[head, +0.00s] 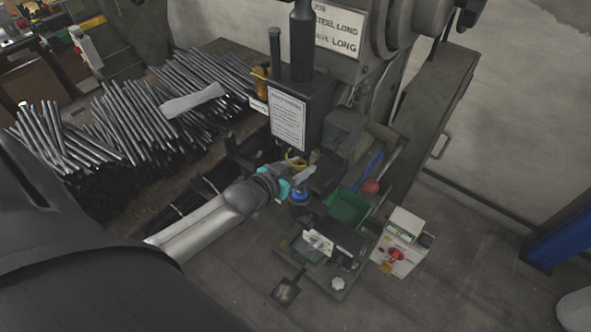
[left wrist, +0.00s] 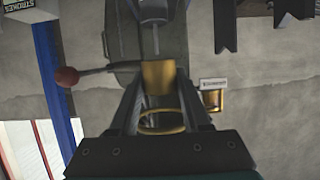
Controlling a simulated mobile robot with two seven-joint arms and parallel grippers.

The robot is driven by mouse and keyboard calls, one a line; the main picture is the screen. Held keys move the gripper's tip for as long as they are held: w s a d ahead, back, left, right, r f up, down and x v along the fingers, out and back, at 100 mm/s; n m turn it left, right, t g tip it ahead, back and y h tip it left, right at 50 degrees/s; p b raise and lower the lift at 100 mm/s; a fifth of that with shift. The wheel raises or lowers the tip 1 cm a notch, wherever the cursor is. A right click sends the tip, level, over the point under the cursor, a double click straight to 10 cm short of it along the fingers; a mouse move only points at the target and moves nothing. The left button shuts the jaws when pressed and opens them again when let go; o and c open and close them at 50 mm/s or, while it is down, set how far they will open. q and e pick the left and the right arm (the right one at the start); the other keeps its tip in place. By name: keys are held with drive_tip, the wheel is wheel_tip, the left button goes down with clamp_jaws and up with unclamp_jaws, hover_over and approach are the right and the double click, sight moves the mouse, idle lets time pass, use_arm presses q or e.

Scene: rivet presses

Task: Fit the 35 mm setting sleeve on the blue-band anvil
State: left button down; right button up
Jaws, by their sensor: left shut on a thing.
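My left gripper (head: 308,174) reaches in beside the press and is shut on a brass sleeve. In the left wrist view the brass sleeve (left wrist: 158,77) sits between the fingertips. A brass ring (left wrist: 162,122) shows between the fingers nearer the palm; I cannot tell whether it is part of the same piece. A dark round piece with blue at its top (head: 299,197) stands just below the gripper in the head view. I cannot tell whether it is the blue-band anvil. No blue band shows in the left wrist view. The size of the sleeve cannot be read. My right gripper is not in view.
Another brass cylinder (left wrist: 212,100) sits by a small label in the left wrist view. A lever with a red ball (left wrist: 68,76) is at left there. A green bin (head: 348,207) and a control box (head: 402,243) stand right of the gripper.

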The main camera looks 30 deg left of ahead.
use_arm(q)
drive_tip(key=shift+f+b, duration=0.95)
drive_tip(key=shift+f, duration=0.55)
drive_tip(key=shift+c, duration=1.4)
unclamp_jaws()
drive_tip(key=shift+s+f, duration=0.1)
drive_tip(key=p+v, duration=0.1)
drive_tip(key=v, duration=1.4)
drive_tip(key=shift+p, duration=0.4)
drive_tip(key=shift+s+r, duration=0.1)
drive_tip(key=shift+r, duration=0.1)
